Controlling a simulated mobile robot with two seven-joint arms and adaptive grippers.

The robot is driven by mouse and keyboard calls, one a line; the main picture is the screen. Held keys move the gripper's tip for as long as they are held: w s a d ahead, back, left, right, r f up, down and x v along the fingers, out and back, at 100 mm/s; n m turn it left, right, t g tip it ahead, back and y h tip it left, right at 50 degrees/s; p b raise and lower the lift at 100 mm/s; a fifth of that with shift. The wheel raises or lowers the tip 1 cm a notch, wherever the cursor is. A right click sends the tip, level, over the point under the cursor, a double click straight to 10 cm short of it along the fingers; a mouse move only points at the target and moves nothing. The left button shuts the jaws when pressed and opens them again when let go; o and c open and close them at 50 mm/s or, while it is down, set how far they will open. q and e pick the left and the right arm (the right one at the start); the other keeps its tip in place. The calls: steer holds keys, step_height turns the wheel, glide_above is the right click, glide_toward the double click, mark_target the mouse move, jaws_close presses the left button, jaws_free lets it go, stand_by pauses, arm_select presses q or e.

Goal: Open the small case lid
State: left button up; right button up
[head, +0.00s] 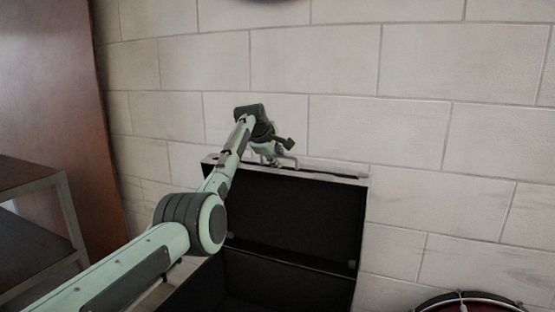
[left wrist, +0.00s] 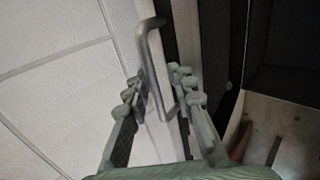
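The small case (head: 290,285) has a black interior and a pale rim. Its lid (head: 300,215) stands raised, close to upright, near the wall. A metal handle (head: 288,160) sits at the lid's top edge; it also shows in the left wrist view (left wrist: 152,62). My left gripper (head: 275,158) is at that handle, above the lid's top edge. In the left wrist view its two fingers (left wrist: 158,82) are apart, with the handle bar passing between them. Whether a finger touches the bar is unclear. My right gripper is not in view.
A pale block wall (head: 440,150) stands close behind the lid. A shelf unit (head: 65,215) and a brown wooden panel (head: 60,80) are at the left. A drum (head: 465,303) shows at the bottom right.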

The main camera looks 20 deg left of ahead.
arm_select(q)
steer(key=shift+o, duration=0.4)
steer(key=v, duration=1.2)
